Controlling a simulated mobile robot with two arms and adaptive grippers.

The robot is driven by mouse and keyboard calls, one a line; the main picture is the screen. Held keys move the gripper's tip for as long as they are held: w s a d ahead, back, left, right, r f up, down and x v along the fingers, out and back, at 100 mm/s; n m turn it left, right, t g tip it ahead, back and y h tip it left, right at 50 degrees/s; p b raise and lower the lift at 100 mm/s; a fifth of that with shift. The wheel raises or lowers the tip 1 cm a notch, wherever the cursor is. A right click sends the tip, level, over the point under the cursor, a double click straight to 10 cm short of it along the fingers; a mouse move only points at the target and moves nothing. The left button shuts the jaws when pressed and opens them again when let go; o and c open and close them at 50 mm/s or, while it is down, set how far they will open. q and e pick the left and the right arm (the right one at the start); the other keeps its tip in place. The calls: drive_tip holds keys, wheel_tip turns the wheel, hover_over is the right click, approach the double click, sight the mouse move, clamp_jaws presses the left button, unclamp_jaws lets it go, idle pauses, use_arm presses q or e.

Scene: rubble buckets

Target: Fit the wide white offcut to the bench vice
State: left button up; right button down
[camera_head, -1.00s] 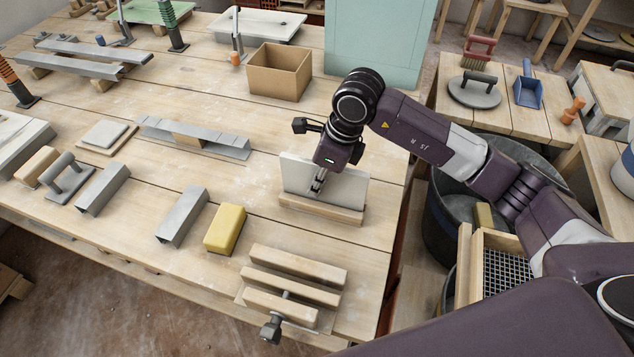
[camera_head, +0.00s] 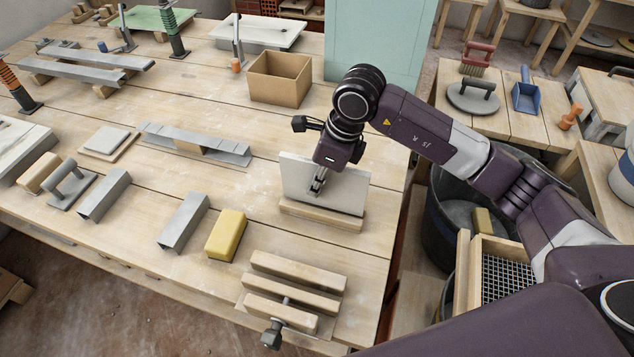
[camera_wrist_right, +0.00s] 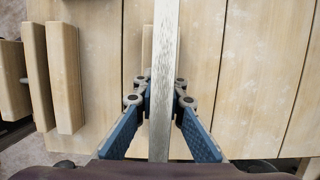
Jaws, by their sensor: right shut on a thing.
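The wide white offcut (camera_head: 347,192) is a thin pale panel standing upright over a low wooden block (camera_head: 320,214) near the bench's right edge. My right gripper (camera_head: 318,184) is shut on it from above. In the right wrist view the offcut (camera_wrist_right: 165,60) runs edge-on between the blue fingers (camera_wrist_right: 160,112). Its lower edge is at the block; I cannot tell whether they touch. The bench vice (camera_head: 292,288), with wooden bars and a metal screw, is at the front right corner. It holds nothing visible. Its bars (camera_wrist_right: 62,78) also show left in the wrist view. My left gripper is out of view.
A yellow block (camera_head: 226,236) and grey channel pieces (camera_head: 183,222) lie left of the vice. A cardboard box (camera_head: 279,80) and a pale green panel (camera_head: 378,45) stand behind my right arm. Bare bench lies between the offcut and vice.

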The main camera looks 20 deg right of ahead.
drive_tip(key=shift+r+p, duration=0.85)
drive_tip(key=shift+r, duration=0.7)
